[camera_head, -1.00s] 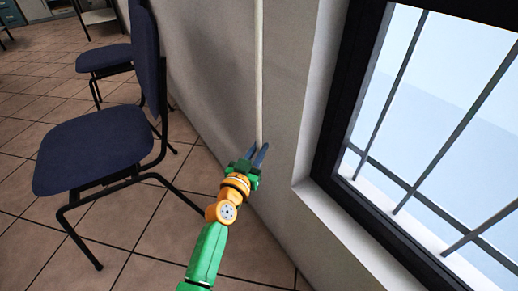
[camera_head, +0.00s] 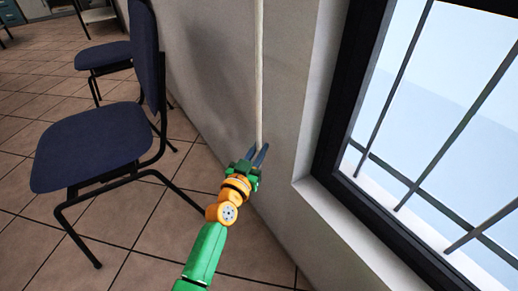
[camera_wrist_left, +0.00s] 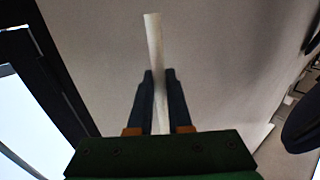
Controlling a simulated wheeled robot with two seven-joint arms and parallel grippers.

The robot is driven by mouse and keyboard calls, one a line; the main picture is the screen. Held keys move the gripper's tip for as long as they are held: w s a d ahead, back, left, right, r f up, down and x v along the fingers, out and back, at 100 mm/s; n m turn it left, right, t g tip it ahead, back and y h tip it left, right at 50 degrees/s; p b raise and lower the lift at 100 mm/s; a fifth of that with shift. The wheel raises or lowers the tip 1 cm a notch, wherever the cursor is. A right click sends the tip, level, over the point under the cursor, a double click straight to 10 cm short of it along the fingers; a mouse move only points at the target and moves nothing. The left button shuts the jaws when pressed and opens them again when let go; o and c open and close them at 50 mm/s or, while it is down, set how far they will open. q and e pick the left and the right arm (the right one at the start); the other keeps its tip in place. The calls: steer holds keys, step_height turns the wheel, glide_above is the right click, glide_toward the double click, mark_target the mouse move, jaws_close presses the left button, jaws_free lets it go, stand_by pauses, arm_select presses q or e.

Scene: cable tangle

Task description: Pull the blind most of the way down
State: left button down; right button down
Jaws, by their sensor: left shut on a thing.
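A pale cord (camera_head: 259,70) hangs down along the wall left of the window in the head view. My left gripper (camera_head: 258,153) is at the lower visible part of the cord, with its dark fingers on either side of it. In the left wrist view the cord (camera_wrist_left: 153,40) runs between the two fingers of the left gripper (camera_wrist_left: 158,82), which is shut on it. The blind itself does not show in any view. My right gripper is not in view.
A barred window (camera_head: 425,120) with a black frame and a pale sill is at the right. A dark blue chair (camera_head: 92,147) stands at the left, with another chair (camera_head: 103,57) behind it. Tiled floor (camera_head: 150,235) lies between the chair and the wall.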

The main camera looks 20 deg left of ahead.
arm_select(q)
steer(key=c, duration=0.8)
jaws_free()
steer(key=shift+c, duration=0.2)
steer(key=shift+s, duration=0.2)
steer(key=s+p, duration=0.2)
steer(key=s, duration=0.4)
steer(key=shift+s+a, duration=0.3)
steer(key=shift+s, duration=0.05)
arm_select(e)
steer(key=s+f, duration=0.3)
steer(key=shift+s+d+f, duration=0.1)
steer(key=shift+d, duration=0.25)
